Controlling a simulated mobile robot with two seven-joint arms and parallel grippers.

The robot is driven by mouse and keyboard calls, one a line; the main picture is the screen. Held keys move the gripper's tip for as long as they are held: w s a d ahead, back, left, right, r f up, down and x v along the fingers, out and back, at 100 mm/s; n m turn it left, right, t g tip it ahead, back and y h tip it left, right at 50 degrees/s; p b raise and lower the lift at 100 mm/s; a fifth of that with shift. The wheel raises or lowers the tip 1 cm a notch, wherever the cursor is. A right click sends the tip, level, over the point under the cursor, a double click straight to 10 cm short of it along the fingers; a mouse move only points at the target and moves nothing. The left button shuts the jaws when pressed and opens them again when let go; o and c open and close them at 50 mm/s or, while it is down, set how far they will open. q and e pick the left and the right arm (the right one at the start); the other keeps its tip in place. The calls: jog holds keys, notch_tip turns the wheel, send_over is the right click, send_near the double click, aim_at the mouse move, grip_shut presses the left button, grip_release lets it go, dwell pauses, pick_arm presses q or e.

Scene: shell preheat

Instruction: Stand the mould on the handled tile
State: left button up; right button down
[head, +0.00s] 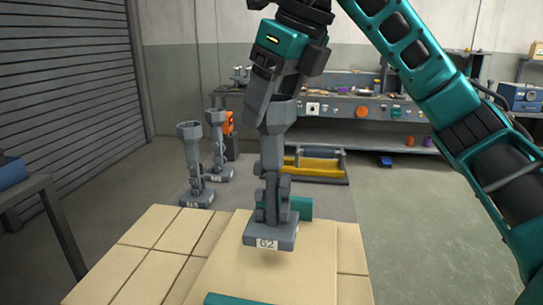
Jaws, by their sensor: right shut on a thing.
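The mould (272,160) is a grey upright piece with a cup-like top, a jointed stem and a flat square base marked "62". My right gripper (264,98) comes down from above and is shut on the rim of its cup. The mould is upright over the handled tile (230,272), a large tan slab with a teal handle at its far edge (303,208) and another at its near edge (250,299). A faint shadow lies under the base, which seems just above the tile; contact is hard to tell. My left gripper is out of view.
Two similar grey moulds (193,165) (217,145) stand to the left beyond the tiled surface (150,250). A yellow tray (318,167) lies behind. A workbench (350,105) runs along the back wall. A dark table frame (45,205) is at the left.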

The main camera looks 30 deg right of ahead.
aim_at(272, 146)
notch_tip(272, 146, down, 6)
jog(key=shift+r+b, duration=0.15)
jog(key=shift+b, duration=0.2)
jog(key=shift+f, duration=0.3)
jog(key=shift+f, duration=0.15)
jog(key=shift+c, duration=0.5)
grip_release()
